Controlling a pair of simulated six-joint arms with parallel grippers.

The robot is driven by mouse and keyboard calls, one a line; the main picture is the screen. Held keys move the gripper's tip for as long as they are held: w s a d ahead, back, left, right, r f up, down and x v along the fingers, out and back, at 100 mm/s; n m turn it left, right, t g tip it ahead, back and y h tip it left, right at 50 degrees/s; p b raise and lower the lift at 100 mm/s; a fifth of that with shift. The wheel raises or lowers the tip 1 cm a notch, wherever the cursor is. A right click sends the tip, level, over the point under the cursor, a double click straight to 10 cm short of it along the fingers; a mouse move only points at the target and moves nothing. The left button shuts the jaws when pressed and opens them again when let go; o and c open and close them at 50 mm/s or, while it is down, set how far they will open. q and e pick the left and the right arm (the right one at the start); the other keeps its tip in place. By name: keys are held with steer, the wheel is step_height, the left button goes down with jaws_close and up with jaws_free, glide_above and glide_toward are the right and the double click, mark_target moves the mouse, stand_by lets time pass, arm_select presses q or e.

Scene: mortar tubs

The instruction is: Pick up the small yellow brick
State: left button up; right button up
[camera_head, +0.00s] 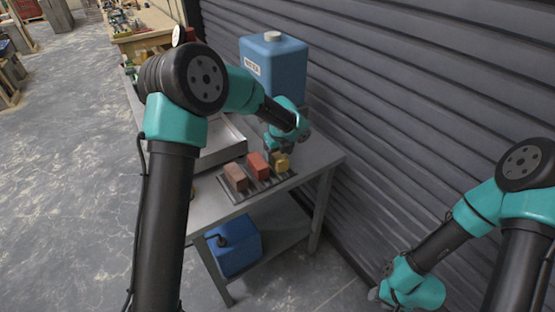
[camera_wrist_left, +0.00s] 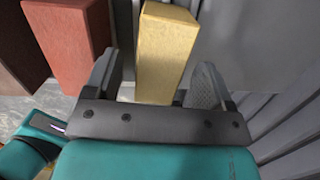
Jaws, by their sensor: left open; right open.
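The small yellow brick (camera_head: 281,163) stands at the right end of a short row of bricks on a dark ribbed rack (camera_head: 255,188) on the table. In the left wrist view the yellow brick (camera_wrist_left: 166,52) lies between the two fingers of my left gripper (camera_wrist_left: 155,85), which is open, with a finger on each side. I cannot tell whether either finger touches it. In the head view my left gripper (camera_head: 279,147) is right above the brick and partly hides it. My right gripper (camera_head: 378,293) is at the lower right, away from the table; its fingers barely show.
A red brick (camera_head: 257,166) stands just left of the yellow one, and a brown brick (camera_head: 235,177) further left. A big blue container (camera_head: 272,65) stands at the back. A grey tray (camera_head: 222,146) lies behind the bricks. A blue can (camera_head: 236,249) sits on the lower shelf.

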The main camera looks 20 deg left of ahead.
arm_select(q)
steer(key=shift+w+a+f, duration=0.1)
steer(key=shift+f, duration=1)
steer(key=shift+f, duration=0.2)
steer(key=shift+c, duration=0.2)
steer(key=c, duration=1.2)
